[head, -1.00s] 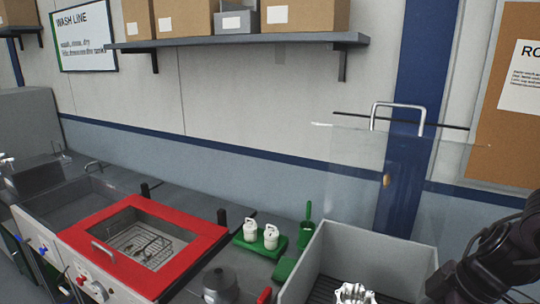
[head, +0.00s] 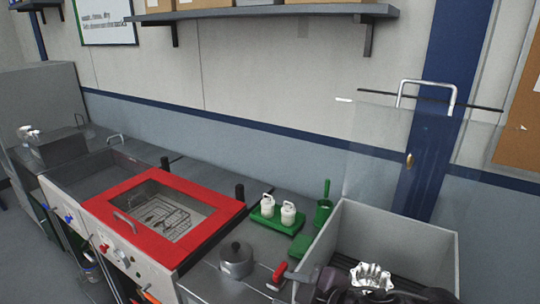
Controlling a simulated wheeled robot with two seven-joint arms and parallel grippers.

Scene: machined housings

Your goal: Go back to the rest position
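My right gripper (head: 378,296) shows only as dark parts at the bottom edge of the head view, in front of the grey open bin (head: 345,222). Its fingertips cannot be made out, so I cannot tell whether it is open or shut. A shiny metal housing (head: 371,275) shows just above these dark parts, low in the bin area. Its lower part is hidden, and I cannot tell whether it touches the gripper. My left gripper is not in view.
A clear panel with a metal handle (head: 427,82) stands above the bin. To the left are a red-framed basin (head: 104,203) with a wire basket, a lidded grey pot (head: 236,262), a green tray (head: 262,224) with white bottles and a green cup (head: 323,212). A wall shelf (head: 270,13) runs above.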

